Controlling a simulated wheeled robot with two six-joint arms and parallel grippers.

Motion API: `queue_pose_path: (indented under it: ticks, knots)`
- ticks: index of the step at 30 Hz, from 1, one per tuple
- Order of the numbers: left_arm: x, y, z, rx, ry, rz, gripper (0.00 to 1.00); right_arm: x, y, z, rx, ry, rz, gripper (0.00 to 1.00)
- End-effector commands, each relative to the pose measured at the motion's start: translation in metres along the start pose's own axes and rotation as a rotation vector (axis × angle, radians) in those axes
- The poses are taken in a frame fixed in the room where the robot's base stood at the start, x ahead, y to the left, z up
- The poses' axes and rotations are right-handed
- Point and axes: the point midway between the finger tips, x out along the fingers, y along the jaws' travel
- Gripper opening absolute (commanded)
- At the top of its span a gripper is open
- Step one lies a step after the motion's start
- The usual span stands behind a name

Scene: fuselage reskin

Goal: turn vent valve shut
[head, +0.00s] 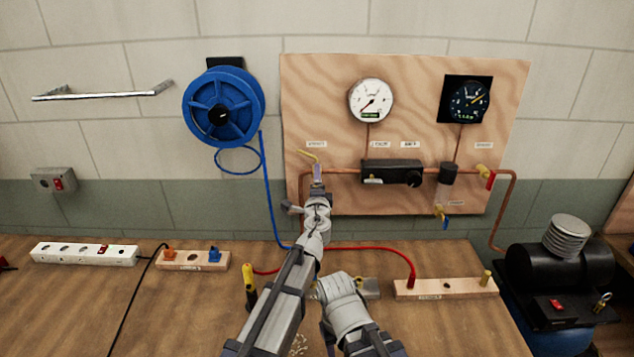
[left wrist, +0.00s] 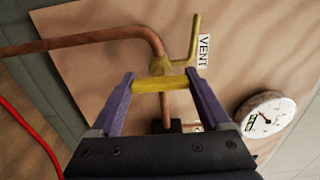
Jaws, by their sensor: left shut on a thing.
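The vent valve is a small yellow fitting on the copper pipe at the left of the plywood board. Its bent yellow arm (head: 308,155) shows in the head view above my gripper. In the left wrist view this arm (left wrist: 194,40) stands beside a VENT label (left wrist: 203,50). My left gripper (head: 318,172) is at the valve, its purple fingers on both ends of a yellow bar (left wrist: 160,84). In the left wrist view the left gripper (left wrist: 162,85) is shut on that bar, which crosses in front of the pipe. My right gripper is not in view.
A white gauge (head: 371,100), a dark gauge (head: 466,100) and a black regulator box (head: 391,172) are on the board. A blue hose reel (head: 223,107) hangs to the left. A red hose (head: 372,249) lies on the bench. A compressor (head: 560,260) stands at right.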

Motion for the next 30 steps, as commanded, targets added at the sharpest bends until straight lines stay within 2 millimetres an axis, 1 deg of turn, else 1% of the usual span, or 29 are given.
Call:
queue_pose_path:
  ticks: [10,11,15,16,24,26,30]
  knots:
    - [-0.002,0.001,-0.001,0.004,0.002,0.000,0.24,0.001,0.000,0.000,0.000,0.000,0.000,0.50]
    - [-0.002,0.001,-0.001,0.004,0.002,0.000,0.82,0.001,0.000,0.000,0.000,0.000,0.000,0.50]
    - [-0.001,0.001,-0.001,0.003,0.002,0.000,0.98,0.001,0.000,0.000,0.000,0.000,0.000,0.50]
    - [-0.001,0.001,-0.001,0.003,0.002,0.000,1.00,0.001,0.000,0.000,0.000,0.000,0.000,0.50]
    - [-0.002,0.000,0.000,0.003,0.001,0.000,1.00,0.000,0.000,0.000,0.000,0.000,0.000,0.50]
    - [-0.004,0.000,0.001,0.003,0.000,0.000,1.00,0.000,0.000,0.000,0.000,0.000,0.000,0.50]
    - [-0.015,0.000,0.003,0.003,-0.001,0.000,1.00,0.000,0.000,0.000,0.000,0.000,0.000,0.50]
